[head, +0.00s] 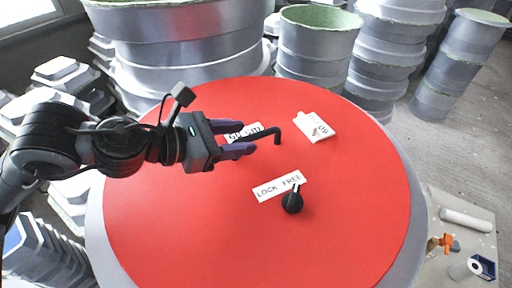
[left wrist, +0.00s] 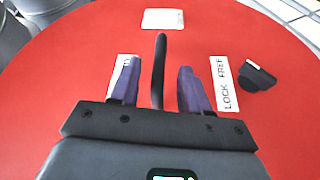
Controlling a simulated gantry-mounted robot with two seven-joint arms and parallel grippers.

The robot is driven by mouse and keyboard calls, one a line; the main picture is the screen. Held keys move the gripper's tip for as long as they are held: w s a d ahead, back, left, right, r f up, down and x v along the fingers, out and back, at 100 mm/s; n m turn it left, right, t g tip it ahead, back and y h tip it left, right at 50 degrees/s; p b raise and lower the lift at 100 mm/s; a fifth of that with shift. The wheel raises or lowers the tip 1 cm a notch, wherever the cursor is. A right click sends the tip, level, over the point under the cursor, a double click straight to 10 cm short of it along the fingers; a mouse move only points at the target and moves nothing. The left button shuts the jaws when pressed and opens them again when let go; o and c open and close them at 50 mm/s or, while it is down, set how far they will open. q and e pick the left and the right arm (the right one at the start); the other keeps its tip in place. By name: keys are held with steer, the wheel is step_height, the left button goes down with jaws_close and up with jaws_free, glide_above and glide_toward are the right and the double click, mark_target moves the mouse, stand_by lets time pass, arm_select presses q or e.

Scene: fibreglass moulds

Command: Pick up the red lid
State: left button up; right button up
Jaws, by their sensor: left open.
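The red lid (head: 180,220) is a large round disc lying on a grey drum-like base. It fills most of the left wrist view (left wrist: 60,75). A black bent handle (head: 277,136) stands on it, and shows as a dark bar in the left wrist view (left wrist: 159,70). My left gripper (head: 240,138) is open, its two purple fingers (left wrist: 155,85) on either side of the handle, with gaps visible between. I cannot tell how deep the handle sits between them. My right gripper is not in view.
On the lid are a "LOCK FREE" label (head: 279,186), a black knob (head: 292,202), a partly hidden label (head: 243,132) and a white card (head: 315,126). Large grey moulds (head: 185,50) stand close behind. A board with small items (head: 465,235) lies at lower right.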

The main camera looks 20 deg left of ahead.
mark_target(250, 136)
arm_select(q)
steer(key=p+x, duration=0.1)
steer(key=x, duration=0.3)
steer(key=shift+w, duration=0.1)
steer(key=shift+w+d+f, duration=0.25)
steer(key=shift+w+d, duration=0.05)
steer(key=shift+w, duration=0.1)
steer(key=shift+c, duration=0.4)
jaws_close()
steer(key=shift+r, duration=0.1)
stand_by(0.4)
steer(key=shift+r+p, duration=0.15)
steer(key=shift+p, duration=0.15)
